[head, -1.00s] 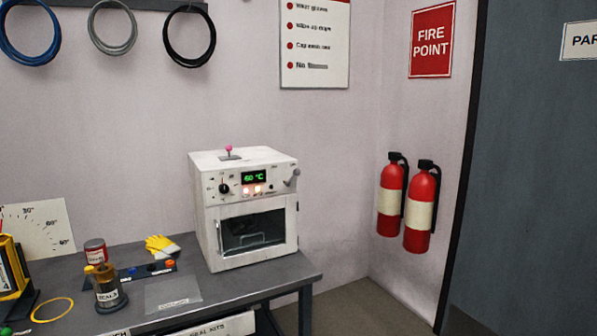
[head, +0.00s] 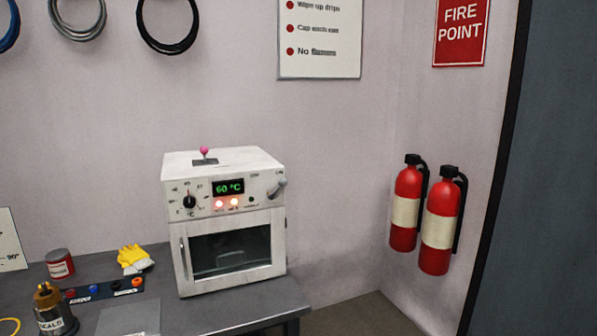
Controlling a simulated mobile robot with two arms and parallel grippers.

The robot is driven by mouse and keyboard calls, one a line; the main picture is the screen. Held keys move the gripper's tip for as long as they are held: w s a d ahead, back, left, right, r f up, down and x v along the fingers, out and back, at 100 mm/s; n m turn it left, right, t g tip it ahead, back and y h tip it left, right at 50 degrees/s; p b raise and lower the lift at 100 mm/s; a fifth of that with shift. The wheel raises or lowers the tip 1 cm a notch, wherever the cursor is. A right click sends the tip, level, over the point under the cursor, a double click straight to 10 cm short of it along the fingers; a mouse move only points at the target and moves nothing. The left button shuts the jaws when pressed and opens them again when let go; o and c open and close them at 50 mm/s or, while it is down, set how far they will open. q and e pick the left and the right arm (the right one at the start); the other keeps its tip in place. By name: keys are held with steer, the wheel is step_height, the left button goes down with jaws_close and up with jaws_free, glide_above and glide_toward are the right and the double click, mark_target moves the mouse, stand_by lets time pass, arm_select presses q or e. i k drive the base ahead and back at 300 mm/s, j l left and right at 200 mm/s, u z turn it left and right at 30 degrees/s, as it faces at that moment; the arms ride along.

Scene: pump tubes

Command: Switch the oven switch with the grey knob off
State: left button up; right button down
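The white oven (head: 225,222) stands on the grey bench near its right end, its glass door shut. A lever switch with a grey knob (head: 277,188) sticks out at the right end of its front panel. A second lever with a pink knob (head: 204,152) stands on the oven's top. The display (head: 228,187) reads 60 °C in green, and two small lamps (head: 227,203) below it are lit. A black dial (head: 189,202) is at the panel's left. Neither of my grippers is in view.
The grey bench (head: 250,305) holds yellow gloves (head: 134,259), a red tin (head: 60,264) and a seals jar (head: 54,312) left of the oven. Two fire extinguishers (head: 440,225) hang on the wall to the right. The space before the oven looks clear.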

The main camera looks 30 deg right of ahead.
mark_target(282, 182)
steer(key=i+l, duration=0.15)
steer(key=l, duration=0.25)
steer(key=i+l+u, duration=0.15)
steer(key=l, duration=0.25)
steer(key=i+l, duration=0.1)
steer(key=l, duration=0.3)
steer(key=i+l+u, duration=0.1)
steer(key=l, duration=0.3)
steer(key=i+l+u, duration=0.1)
steer(key=l, duration=0.3)
